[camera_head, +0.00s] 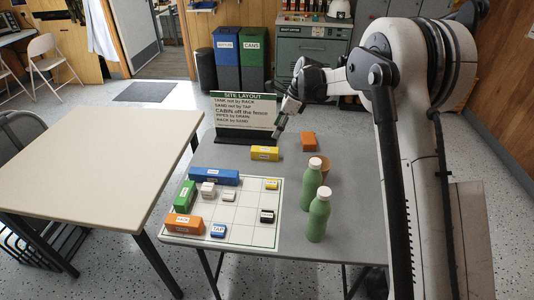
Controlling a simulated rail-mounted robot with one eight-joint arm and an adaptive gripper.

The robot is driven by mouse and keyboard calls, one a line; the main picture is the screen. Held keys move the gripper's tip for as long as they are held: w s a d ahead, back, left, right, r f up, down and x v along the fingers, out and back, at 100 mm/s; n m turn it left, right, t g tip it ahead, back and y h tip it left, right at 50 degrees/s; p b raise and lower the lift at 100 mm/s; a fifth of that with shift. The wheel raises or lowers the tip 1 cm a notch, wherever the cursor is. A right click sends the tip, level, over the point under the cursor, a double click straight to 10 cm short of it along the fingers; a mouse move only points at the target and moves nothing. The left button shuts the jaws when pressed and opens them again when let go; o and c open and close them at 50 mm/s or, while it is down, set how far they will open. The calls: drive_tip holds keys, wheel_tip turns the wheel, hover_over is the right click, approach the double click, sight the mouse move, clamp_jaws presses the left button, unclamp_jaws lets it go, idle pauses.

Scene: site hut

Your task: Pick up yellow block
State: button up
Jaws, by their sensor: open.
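A long yellow block (265,153) with a white label lies on the grey table, just in front of the sign's base and behind the white grid board (246,213). A smaller yellow block (271,184) with a label sits on the board near its far right corner. My gripper (280,130) is above the table, beside the sign's right edge and above and slightly right of the long yellow block. It points downward, is open, and appears apart from both yellow blocks. Its fingers are small and partly blend with the background.
Blue (213,176), green (184,196) and orange (184,223) blocks line the board's far and left sides. Several small blocks stand on it. Two green bottles (319,215) stand to its right. An orange block (308,141) lies behind them. The site layout sign (243,110) stands at the back.

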sight(266, 149)
drive_tip(key=x, duration=0.8)
drive_tip(key=shift+a+f, duration=0.1)
drive_tip(key=shift+f, duration=0.2)
drive_tip(key=shift+b+x, duration=0.4)
drive_tip(key=shift+x, duration=2.25)
drive_tip(key=shift+w, duration=0.1)
drive_tip(key=c, duration=1.3)
